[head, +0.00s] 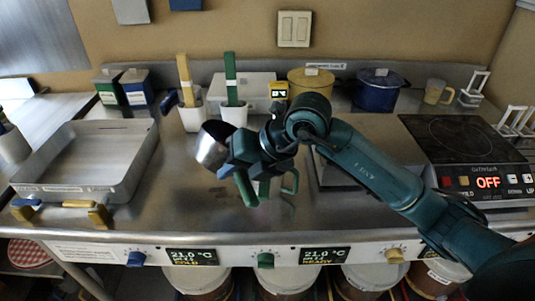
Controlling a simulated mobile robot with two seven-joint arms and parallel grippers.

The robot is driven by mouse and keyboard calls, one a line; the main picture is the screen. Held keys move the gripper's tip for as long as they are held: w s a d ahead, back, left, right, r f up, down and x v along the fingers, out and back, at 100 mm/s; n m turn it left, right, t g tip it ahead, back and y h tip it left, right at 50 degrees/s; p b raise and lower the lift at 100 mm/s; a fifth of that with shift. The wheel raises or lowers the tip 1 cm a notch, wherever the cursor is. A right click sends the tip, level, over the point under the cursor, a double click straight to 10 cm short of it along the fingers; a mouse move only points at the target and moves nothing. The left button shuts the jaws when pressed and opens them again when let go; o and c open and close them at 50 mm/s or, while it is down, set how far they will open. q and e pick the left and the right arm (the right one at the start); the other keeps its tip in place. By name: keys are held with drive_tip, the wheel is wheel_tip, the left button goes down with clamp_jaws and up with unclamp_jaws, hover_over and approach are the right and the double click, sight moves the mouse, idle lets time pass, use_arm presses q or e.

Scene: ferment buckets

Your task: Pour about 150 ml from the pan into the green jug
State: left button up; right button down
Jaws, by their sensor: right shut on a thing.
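My right gripper (240,165) reaches in from the right over the middle of the steel counter. It is shut on the small metal pan (212,148), which looks tilted and held above the counter. The grip itself is partly hidden by the gripper's blue body, and I cannot see into the pan. A green bar (246,190) slants down below the gripper; I cannot tell if it is the pan's handle. A green handle (291,182), seemingly the green jug's, shows just right of the gripper; the rest is mostly hidden. My left gripper is not in view.
A large steel tray (85,190) stands at the left. An induction hob reading OFF (470,155) is at the right. Front-centre counter is clear.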

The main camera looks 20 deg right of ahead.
drive_tip(key=shift+d+r, duration=0.45)
drive_tip(key=shift+d, duration=0.05)
idle(0.5)
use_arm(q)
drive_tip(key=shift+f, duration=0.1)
use_arm(e)
drive_tip(key=shift+y, duration=0.4)
use_arm(q)
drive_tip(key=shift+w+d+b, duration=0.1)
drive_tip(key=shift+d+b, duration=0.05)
drive_tip(key=shift+b, duration=0.2)
use_arm(e)
drive_tip(key=shift+d+r, duration=0.15)
use_arm(q)
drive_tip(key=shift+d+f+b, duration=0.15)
drive_tip(key=shift+b, duration=0.35)
use_arm(e)
drive_tip(key=shift+w+d+r+y, duration=0.1)
drive_tip(key=shift+d+r+y, duration=0.2)
drive_tip(key=shift+y, duration=0.4)
use_arm(q)
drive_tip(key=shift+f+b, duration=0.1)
drive_tip(key=shift+b, duration=0.2)
use_arm(e)
drive_tip(key=shift+f+m, duration=0.1)
drive_tip(key=shift+m, duration=0.2)
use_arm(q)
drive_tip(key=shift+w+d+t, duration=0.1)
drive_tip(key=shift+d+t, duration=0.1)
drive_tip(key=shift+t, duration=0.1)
